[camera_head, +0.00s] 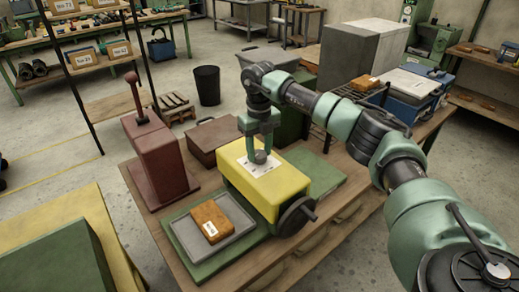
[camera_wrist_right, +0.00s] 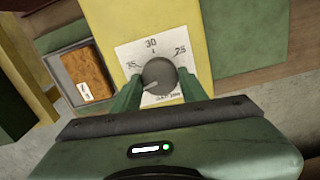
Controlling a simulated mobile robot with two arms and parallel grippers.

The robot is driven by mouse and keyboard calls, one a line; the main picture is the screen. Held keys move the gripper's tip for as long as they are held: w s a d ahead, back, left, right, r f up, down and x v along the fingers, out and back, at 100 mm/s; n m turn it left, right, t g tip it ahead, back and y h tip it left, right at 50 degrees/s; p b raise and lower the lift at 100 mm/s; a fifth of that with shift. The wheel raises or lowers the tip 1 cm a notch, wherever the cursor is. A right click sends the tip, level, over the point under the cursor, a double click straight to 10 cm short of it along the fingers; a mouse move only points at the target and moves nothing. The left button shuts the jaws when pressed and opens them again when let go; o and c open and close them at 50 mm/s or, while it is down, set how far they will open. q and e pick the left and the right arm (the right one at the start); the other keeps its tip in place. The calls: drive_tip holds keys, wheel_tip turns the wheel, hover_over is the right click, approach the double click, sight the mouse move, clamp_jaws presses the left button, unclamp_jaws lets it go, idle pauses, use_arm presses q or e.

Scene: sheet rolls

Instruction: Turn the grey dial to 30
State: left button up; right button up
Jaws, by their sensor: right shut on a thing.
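The grey dial (camera_head: 260,157) sits on a white scale plate on top of a yellow box (camera_head: 283,187). In the right wrist view the dial (camera_wrist_right: 158,75) is round, with a pale pointer mark toward its lower left. The scale plate (camera_wrist_right: 128,54) reads 30 at the top, with other numbers to the left and right, and smaller print below partly covered. The pointer mark is away from the 30. My right gripper (camera_head: 259,149) comes down from above, its two green fingers shut on the dial from both sides. My left gripper is not in view.
A black handwheel (camera_head: 296,215) sticks out of the yellow box's front. A brown block (camera_head: 211,221) lies in a grey tray (camera_head: 241,220). A dark red lever stand (camera_head: 157,160) is at the left of the wooden table. A brown case (camera_head: 212,139) is behind.

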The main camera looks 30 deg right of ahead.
drive_tip(key=m, duration=0.4)
drive_tip(key=shift+w+r+m+p, duration=0.1)
drive_tip(key=shift+r+m+p, duration=0.05)
drive_tip(key=shift+m+p, duration=0.15)
drive_tip(key=m, duration=0.5)
drive_tip(key=shift+p, duration=0.4)
drive_tip(key=m+p, duration=0.1)
drive_tip(key=m, duration=0.4)
drive_tip(key=shift+m, duration=0.4)
drive_tip(key=shift+w+m+p, duration=0.1)
drive_tip(key=shift+m+p, duration=0.35)
drive_tip(key=shift+m, duration=1.85)
drive_tip(key=o, duration=1.4)
